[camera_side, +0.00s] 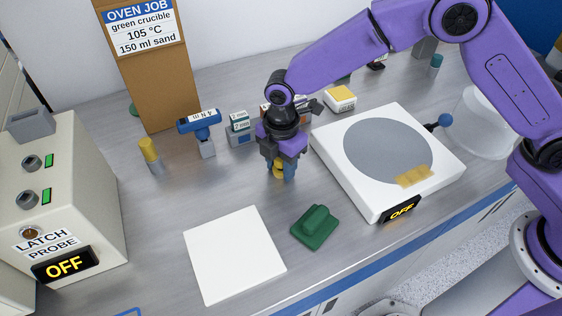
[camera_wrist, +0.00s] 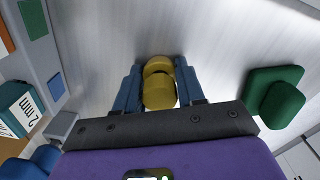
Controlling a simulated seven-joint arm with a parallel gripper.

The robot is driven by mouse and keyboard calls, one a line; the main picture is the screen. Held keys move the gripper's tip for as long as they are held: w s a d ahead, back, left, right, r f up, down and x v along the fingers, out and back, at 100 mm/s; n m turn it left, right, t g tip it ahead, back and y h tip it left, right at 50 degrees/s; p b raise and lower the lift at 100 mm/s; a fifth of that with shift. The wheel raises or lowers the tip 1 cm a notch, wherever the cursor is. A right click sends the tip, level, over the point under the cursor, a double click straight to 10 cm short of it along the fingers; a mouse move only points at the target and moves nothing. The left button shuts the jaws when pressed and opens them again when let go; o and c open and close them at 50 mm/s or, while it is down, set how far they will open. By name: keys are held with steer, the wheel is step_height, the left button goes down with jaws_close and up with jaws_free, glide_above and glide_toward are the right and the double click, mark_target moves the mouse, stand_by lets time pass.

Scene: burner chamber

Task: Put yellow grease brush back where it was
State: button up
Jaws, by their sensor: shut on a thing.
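My gripper (camera_side: 281,172) is low over the bench, left of the white hotplate. It is shut on a yellow object, which I take to be the yellow grease brush (camera_wrist: 159,92); in the wrist view it sits between the two blue fingers. In the side view only a small yellow part (camera_side: 277,169) shows between the fingers. Its lower end is hidden, so I cannot tell whether it touches the bench.
A green block with a raised handle (camera_side: 316,226) lies in front, beside a white square plate (camera_side: 235,255). The hotplate (camera_side: 440,157) reads OFF and bears a yellow patch (camera_side: 415,176). A yellow-topped cylinder (camera_side: 149,151), a blue-handled tool (camera_side: 200,124) and small boxes (camera_side: 239,123) stand behind.

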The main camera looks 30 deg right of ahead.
steer(key=o, duration=1)
step_height(320, 180, up, 12)
steer(key=shift+r, duration=0.15)
steer(key=shift+s+d, duration=0.1)
steer(key=s+d+m, duration=0.3)
steer(key=s+d, duration=0.5)
steer(key=d, duration=0.1)
steer(key=s+d+r+m, duration=0.1)
steer(key=s+d+m, duration=0.2)
steer(key=s+d, duration=0.6)
steer(key=s+d+m, duration=0.4)
steer(key=s+d, duration=0.4)
steer(key=d, duration=0.1)
steer(key=shift+s+d+r, duration=0.25)
steer(key=shift+r, duration=0.1)
